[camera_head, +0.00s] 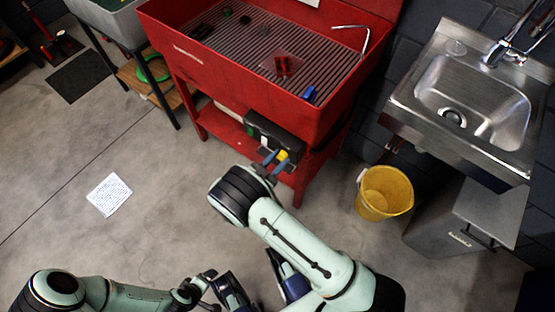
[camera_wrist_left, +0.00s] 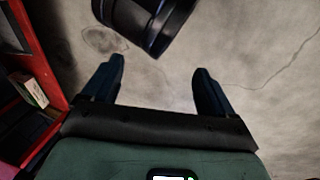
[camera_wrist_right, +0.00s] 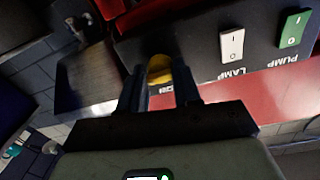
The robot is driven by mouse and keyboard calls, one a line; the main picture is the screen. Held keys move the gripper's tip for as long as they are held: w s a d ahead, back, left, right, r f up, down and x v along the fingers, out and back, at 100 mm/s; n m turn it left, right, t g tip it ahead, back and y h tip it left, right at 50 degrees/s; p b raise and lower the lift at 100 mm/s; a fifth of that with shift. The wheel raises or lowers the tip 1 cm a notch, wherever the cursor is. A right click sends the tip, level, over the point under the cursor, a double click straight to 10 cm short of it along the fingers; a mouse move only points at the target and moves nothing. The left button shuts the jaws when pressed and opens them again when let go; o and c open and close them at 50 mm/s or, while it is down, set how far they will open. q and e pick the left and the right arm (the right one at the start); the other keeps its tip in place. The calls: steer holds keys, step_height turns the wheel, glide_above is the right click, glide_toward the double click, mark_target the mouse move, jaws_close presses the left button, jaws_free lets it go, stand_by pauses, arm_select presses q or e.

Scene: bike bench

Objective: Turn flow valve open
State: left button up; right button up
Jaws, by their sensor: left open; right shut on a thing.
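The flow valve is a yellow knob (camera_wrist_right: 159,68) on the dark control box (camera_head: 273,134) at the front of the red bench. It shows as a small yellow spot in the head view (camera_head: 283,155). My right gripper (camera_wrist_right: 158,84) is shut on the knob, a finger on either side; the fingers hide part of the knob and its label. How far the knob is turned I cannot tell. My left gripper (camera_wrist_left: 157,78) is open and empty above the floor, away from the box.
The box also carries a white LAMP switch (camera_wrist_right: 232,45) and a green PUMP switch (camera_wrist_right: 293,28). The red wash bench (camera_head: 195,62) stands over the box. A yellow bucket (camera_head: 384,193) and a steel sink (camera_head: 420,112) are to the right. A paper sheet (camera_head: 109,195) lies on open floor.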

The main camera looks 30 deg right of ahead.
arm_select(q)
steer(key=shift+s+d+r, duration=0.35)
steer(key=shift+s+r, duration=0.05)
steer(key=shift+s, duration=0.2)
arm_select(e)
steer(key=shift+w+n, duration=0.1)
steer(key=shift+n, duration=0.7)
steer(key=o, duration=1)
steer(key=shift+a, duration=0.1)
arm_select(q)
steer(key=shift+s+d+r+g+p, duration=0.3)
steer(key=shift+s+r+p, duration=0.1)
steer(key=shift+s+p, duration=0.2)
arm_select(e)
steer(key=v, duration=1.3)
steer(key=shift+a, duration=0.15)
